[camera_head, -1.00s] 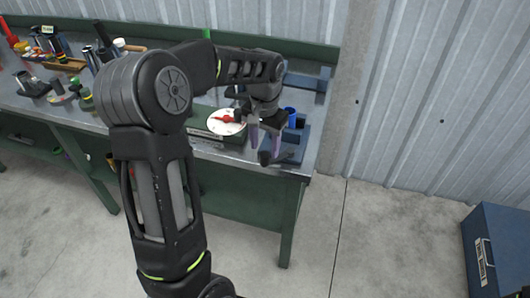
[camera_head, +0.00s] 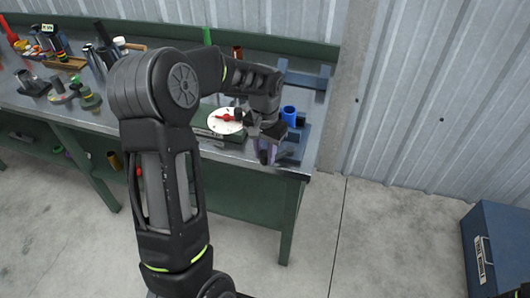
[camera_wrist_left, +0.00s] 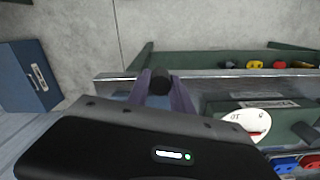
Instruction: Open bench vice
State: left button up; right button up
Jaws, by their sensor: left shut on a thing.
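The bench vice (camera_head: 300,137) is a blue-grey block at the right front corner of the workbench in the head view, partly hidden by my left arm. My left gripper (camera_head: 267,155) is at its front, over the bench edge, with its purple fingers close together on the vice handle. In the left wrist view, the black handle end (camera_wrist_left: 160,82) shows between the two fingers of my left gripper (camera_wrist_left: 161,92). Most of the handle and the screw are hidden. My right gripper is in neither view.
A white dial with a red pointer (camera_head: 225,119) sits left of the vice, and a blue cylinder (camera_head: 289,115) stands behind it. Tools crowd the left of the green workbench (camera_head: 240,195). A blue cabinet (camera_head: 497,245) stands at right; the floor between is clear.

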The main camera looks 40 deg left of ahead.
pick_arm(q)
grip_shut()
dwell(0.8)
jog(key=shift+a, duration=0.1)
